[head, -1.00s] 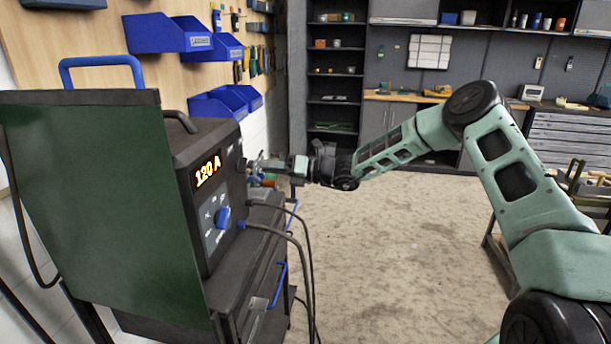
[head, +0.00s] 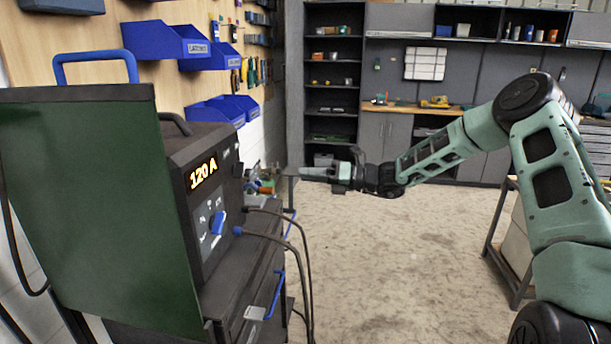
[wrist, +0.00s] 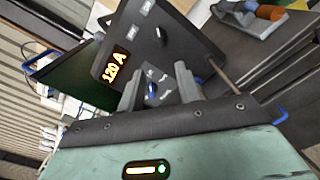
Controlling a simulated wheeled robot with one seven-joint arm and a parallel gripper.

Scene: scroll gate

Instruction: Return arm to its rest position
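My gripper (head: 303,173) points left in the head view, in free air to the right of the welding machine (head: 190,210). In the wrist view its two grey fingers (wrist: 160,88) stand apart with nothing between them, so it is open and empty. The machine's lit display reads 120 A (head: 203,173). Its blue knob (head: 218,222) shows below the display, and in the wrist view the knob (wrist: 153,88) appears beyond the fingers, apart from them. My arm reaches in from the right, bent at a raised elbow.
A dark green panel (head: 95,215) covers the machine's near side. Cables (head: 303,262) hang from its front down to the floor. Blue bins (head: 165,40) hang on the wall at left. Open concrete floor (head: 390,250) lies below my arm. A rack (head: 505,245) stands at right.

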